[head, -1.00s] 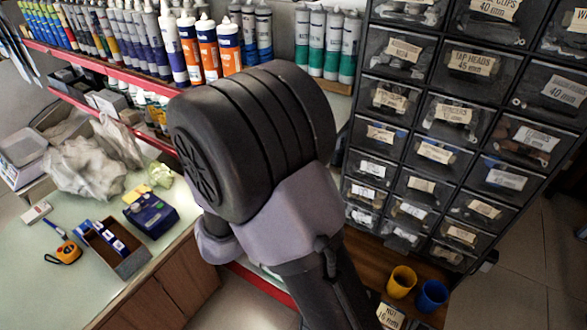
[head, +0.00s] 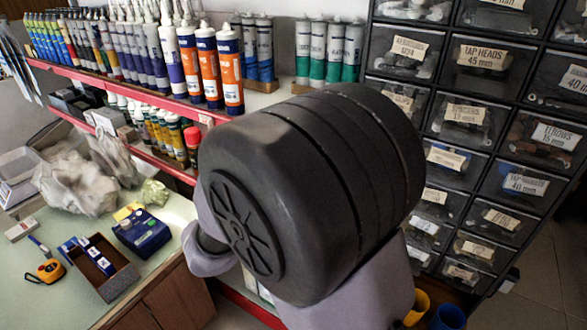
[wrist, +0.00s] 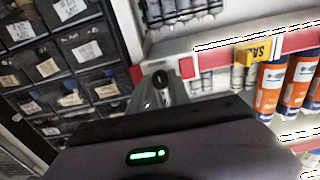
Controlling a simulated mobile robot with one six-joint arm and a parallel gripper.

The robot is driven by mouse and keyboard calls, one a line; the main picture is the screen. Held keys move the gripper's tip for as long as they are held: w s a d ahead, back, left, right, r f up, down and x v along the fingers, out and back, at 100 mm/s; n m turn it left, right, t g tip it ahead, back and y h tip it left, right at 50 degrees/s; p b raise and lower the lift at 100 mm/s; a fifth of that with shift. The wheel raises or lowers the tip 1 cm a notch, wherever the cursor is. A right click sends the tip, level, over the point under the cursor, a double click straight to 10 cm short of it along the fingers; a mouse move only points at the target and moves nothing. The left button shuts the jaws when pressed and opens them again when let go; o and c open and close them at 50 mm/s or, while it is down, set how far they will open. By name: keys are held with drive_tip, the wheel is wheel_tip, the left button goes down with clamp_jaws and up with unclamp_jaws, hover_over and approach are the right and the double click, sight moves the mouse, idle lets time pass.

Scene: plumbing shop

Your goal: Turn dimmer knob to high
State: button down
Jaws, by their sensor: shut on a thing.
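My gripper (wrist: 160,88) shows in the wrist view beyond its dark housing with a green light. Its fingers look narrow and close together, shut on a small dark round piece (wrist: 160,77) at the tips. This piece looks like the dimmer knob, but it is too small and blurred to read its setting or any marks. It sits by the pale wall or shelf end, between the drawer cabinet and the red-edged shelf. In the head view my large dark arm joint hides the gripper and the knob.
A cabinet of labelled drawers (head: 468,112) stands at the right. Red-edged shelves (head: 90,75) of tubes and cartridges run along the back left. A counter (head: 60,300) holds an open box (head: 105,272), a blue box (head: 142,232) and a tape measure (head: 46,271). Yellow and blue cups (head: 449,318) stand low right.

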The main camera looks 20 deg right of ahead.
idle(0.3)
drive_tip(key=c, duration=1.5)
unclamp_jaws()
drive_tip(key=p+v, duration=0.4)
drive_tip(key=v, duration=1.3)
drive_tip(key=shift+a, duration=0.2)
